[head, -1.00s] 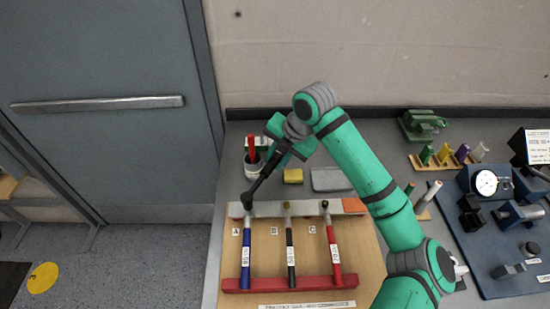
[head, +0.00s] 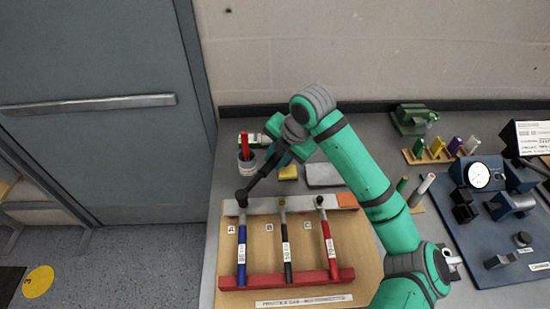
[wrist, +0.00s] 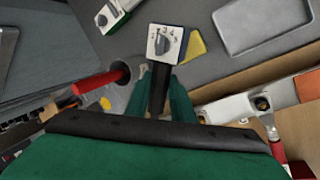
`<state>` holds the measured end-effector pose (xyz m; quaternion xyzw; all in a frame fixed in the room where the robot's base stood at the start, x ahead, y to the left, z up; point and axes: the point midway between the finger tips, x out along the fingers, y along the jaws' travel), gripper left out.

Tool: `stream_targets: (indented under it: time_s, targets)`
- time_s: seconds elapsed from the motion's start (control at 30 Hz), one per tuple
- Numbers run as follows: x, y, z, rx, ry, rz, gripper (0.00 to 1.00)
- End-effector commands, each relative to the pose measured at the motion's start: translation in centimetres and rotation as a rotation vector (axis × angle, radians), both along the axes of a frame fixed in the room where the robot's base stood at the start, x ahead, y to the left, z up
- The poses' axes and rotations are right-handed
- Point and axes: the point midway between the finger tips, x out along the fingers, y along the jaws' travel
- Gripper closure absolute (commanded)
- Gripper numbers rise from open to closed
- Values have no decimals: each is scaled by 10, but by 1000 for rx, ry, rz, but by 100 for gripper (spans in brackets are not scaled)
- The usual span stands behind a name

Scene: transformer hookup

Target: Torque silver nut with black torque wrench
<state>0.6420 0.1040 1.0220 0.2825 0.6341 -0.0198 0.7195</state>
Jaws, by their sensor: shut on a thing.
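I cannot make out a silver nut in either view.
A wooden board holds blue (head: 242,255), black (head: 286,250) and red (head: 329,245) wrenches on a rack. Behind are a cup (head: 246,163), a yellow block (head: 288,172) and a grey tray (head: 324,176). Right stand a blue plate with fixtures (head: 505,238), a dial gauge (head: 479,176) and coloured pegs (head: 440,153).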

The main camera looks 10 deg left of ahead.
Motion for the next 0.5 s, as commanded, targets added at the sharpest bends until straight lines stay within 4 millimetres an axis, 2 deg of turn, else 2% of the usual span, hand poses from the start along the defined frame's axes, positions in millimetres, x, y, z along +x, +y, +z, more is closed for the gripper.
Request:
stream_targets:
  time_s: [0.5]
  targets:
    - [-5, -9, 1, 1, -1, -72, 100]
